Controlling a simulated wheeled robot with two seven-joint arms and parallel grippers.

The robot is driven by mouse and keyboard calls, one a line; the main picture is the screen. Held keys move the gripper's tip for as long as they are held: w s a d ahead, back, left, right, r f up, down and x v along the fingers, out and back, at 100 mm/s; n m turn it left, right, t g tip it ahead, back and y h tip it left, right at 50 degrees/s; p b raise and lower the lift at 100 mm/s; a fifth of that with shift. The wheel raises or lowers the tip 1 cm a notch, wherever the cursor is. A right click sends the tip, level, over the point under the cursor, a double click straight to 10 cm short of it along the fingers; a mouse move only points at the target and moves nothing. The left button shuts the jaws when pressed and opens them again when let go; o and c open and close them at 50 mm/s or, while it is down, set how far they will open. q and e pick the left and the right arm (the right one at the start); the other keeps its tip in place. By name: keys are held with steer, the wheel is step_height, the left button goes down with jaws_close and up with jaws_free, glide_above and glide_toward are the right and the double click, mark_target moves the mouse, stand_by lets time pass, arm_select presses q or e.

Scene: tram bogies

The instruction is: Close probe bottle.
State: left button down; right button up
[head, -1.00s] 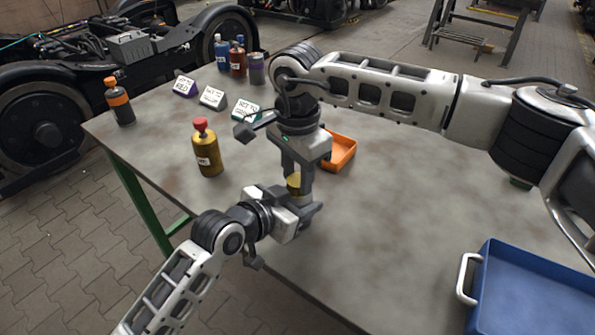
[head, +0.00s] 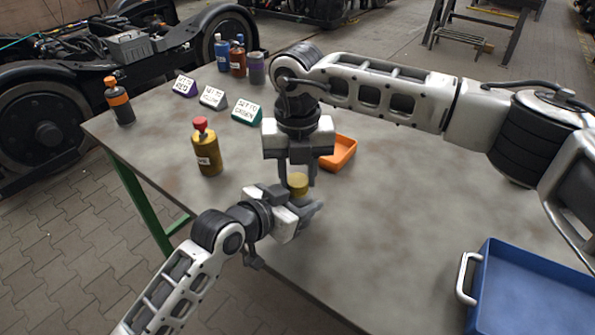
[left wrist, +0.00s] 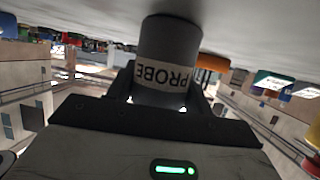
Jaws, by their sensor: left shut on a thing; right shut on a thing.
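The probe bottle (left wrist: 168,62) is a grey cylinder with a pale label reading PROBE, inverted in the left wrist view. My left gripper (head: 302,212) is shut around its body near the table's front edge. In the head view the bottle's body is mostly hidden by my left gripper. A yellow cap (head: 298,185) shows at the top of the bottle. My right gripper (head: 298,178) points straight down from above and is shut on the cap, with a finger on either side. Whether the cap's thread is engaged cannot be seen.
A yellow bottle with a red cap (head: 206,150) stands left of my grippers. An orange tray (head: 340,152) lies just behind right. Sign blocks (head: 247,112) and several bottles stand farther back. A blue crate (head: 530,300) is at right; the table's middle right is clear.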

steer(key=o, duration=1)
step_height(320, 180, up, 12)
steer(key=shift+r, duration=0.1)
arm_select(q)
steer(key=c, duration=0.5)
jaws_free()
steer(key=v, duration=1.6)
arm_select(e)
steer(key=shift+f, duration=0.35)
